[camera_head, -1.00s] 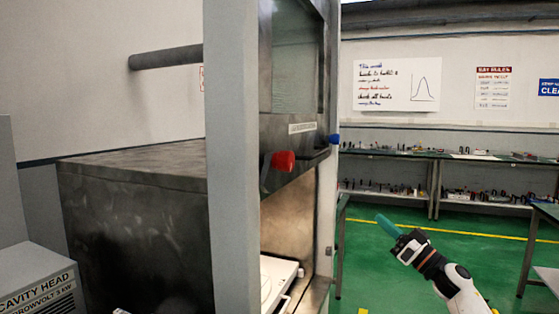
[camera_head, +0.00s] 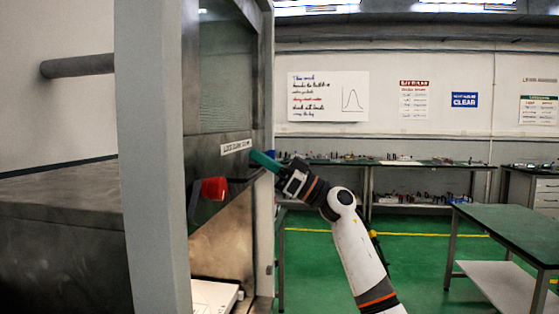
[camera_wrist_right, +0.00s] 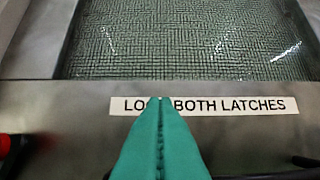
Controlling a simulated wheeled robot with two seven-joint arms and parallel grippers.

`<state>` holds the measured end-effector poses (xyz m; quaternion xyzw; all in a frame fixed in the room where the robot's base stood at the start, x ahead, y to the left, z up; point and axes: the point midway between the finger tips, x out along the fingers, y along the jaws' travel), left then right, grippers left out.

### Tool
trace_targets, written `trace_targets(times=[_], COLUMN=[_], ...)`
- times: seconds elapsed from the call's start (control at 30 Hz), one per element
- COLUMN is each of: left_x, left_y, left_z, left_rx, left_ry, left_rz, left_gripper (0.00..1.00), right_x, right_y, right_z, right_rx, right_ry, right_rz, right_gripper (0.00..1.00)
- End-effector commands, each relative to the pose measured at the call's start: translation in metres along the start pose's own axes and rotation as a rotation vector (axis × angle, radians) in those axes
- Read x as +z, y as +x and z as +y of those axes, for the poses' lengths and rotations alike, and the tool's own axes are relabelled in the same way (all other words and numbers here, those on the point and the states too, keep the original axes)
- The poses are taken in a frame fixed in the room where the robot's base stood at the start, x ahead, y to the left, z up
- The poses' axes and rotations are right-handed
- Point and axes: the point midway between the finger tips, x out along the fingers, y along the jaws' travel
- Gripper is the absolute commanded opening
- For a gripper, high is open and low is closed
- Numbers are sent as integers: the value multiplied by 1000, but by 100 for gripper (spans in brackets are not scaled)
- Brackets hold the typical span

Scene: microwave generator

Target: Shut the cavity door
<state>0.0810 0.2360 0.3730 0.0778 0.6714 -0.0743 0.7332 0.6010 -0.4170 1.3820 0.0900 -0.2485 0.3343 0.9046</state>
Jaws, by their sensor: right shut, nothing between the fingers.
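The cavity door (camera_head: 227,75) is a dark metal panel with a mesh window. It stands raised in the grey frame, and the cavity opening (camera_head: 225,245) below it is open. A label about locking both latches (camera_head: 236,146) is on its lower part and also shows in the wrist view (camera_wrist_right: 250,104). A red latch knob (camera_head: 210,189) sits at the door's lower left. A dark handle bar (camera_head: 246,177) runs along its lower edge. My right gripper (camera_head: 262,160), with green fingers, is shut and empty in front of the door's lower right; contact is unclear. Its fingertips (camera_wrist_right: 160,102) overlap the label in the wrist view.
A white tray (camera_head: 212,296) lies in the cavity's bottom. The grey frame post (camera_head: 152,150) stands at the left. A green-topped table (camera_head: 510,228) is at the right, and benches (camera_head: 420,164) line the back wall. Green floor between is clear.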

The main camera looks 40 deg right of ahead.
Motion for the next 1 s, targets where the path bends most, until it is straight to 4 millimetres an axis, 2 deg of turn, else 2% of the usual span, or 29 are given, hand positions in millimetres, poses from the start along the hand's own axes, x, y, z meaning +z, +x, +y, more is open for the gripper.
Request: trace_targets(times=[0.03, 0.2, 0.77, 1.0], left_x=[0, 0, 2, 2], left_y=[3, 3, 5, 17], left_z=[0, 0, 0, 0], left_rx=[0, 0, 0, 1], left_ry=[0, 0, 0, 0], left_rz=[0, -1, -4, -5], left_gripper=[38, 38, 38, 38], right_x=[-14, -28, -36, -68], right_y=[-5, -11, -15, -31], right_z=[-1, -1, -1, -2], right_rx=[-2, -2, -2, -1], right_ry=[7, 5, 2, 6], right_rz=[4, 3, 4, 10], right_gripper=[0, 0, 0, 0])
